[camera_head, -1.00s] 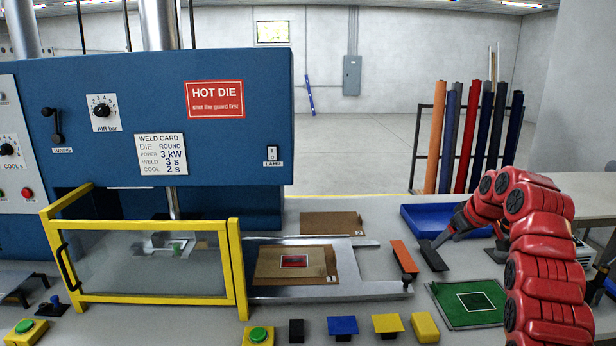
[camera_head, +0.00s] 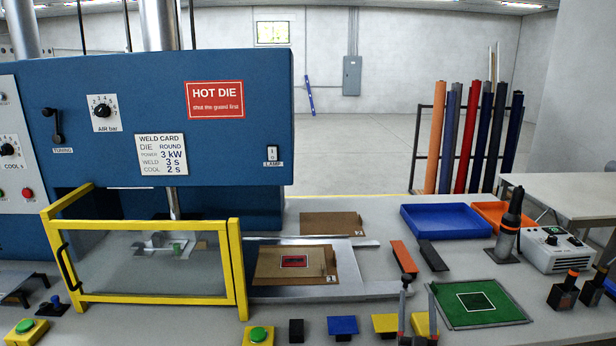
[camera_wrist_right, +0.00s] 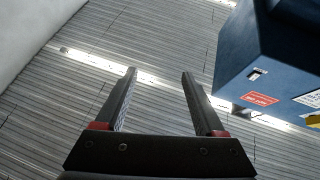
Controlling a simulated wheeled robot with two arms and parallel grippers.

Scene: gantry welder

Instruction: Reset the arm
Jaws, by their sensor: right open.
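My right gripper (camera_head: 418,288) shows at the bottom of the head view as two dark upright fingers, in front of the yellow block (camera_head: 423,324). The fingers are apart with nothing between them. In the right wrist view the open gripper (camera_wrist_right: 160,73) points up toward the ribbed ceiling (camera_wrist_right: 120,40), with the blue press (camera_wrist_right: 265,55) at the right. The rest of my right arm is out of the head view. My left gripper is not in view.
The blue press (camera_head: 230,75) with its yellow-framed guard (camera_head: 235,270) stands left. A blue tray (camera_head: 445,233), an orange tray (camera_head: 490,208), a dark hand tool (camera_head: 510,225), a grey control box (camera_head: 555,250) and a green mat (camera_head: 505,318) are on the bench.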

